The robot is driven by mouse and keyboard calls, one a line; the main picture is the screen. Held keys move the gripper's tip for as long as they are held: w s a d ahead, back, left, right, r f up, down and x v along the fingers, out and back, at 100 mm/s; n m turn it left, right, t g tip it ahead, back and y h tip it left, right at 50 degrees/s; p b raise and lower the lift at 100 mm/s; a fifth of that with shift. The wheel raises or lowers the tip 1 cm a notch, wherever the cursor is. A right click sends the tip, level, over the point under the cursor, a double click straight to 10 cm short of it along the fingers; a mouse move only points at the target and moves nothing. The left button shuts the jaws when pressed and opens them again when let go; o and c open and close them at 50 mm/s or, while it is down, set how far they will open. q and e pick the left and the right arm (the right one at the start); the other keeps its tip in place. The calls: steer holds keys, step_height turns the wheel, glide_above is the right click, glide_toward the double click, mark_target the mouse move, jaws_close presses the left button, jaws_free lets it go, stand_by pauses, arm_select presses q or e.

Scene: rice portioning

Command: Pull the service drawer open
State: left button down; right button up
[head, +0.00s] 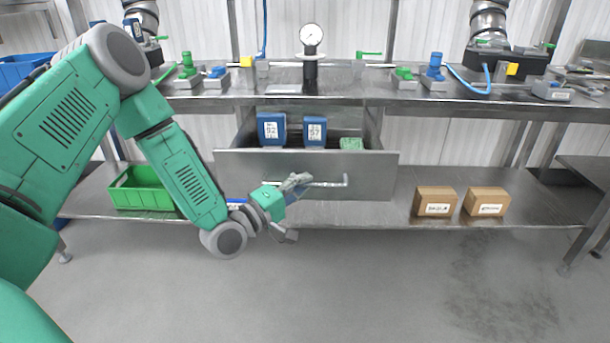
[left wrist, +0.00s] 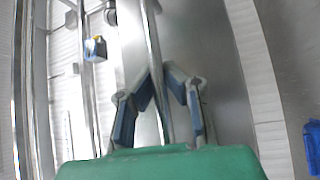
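The service drawer (head: 370,178) is a grey metal drawer under the bench, pulled out so that its inside shows. Its bar handle (head: 328,184) runs across the front panel; in the left wrist view the handle (left wrist: 156,45) is a bar running up the picture between my fingers. My left gripper (head: 298,184) is at the left part of the handle. In the left wrist view its fingers (left wrist: 160,78) bend inward, closed around the bar, one on each side. My right gripper is not in view.
Two blue containers (head: 271,129) and a green item (head: 351,144) are in the drawer. A green bin (head: 142,188) and two brown boxes (head: 435,201) stand on the lower shelf. A gauge (head: 311,36) and several valves line the bench top. The floor in front is clear.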

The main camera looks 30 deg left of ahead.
arm_select(q)
steer(key=shift+s+d+f, duration=0.25)
steer(key=shift+s+d, duration=0.05)
steer(key=shift+s, duration=0.3)
steer(key=c, duration=1.9)
jaws_free()
steer(key=shift+s, duration=0.1)
steer(key=shift+c, duration=0.2)
steer(key=o, duration=0.3)
steer(key=shift+a, duration=0.1)
steer(key=shift+o, duration=0.2)
steer(key=shift+w+a+f, duration=0.15)
steer(key=shift+w, duration=0.1)
steer(key=shift+s, duration=0.25)
steer(key=v, duration=1.1)
steer(key=shift+s, duration=0.2)
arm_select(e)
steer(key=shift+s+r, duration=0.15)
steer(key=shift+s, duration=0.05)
arm_select(q)
steer(key=shift+a+f, duration=0.1)
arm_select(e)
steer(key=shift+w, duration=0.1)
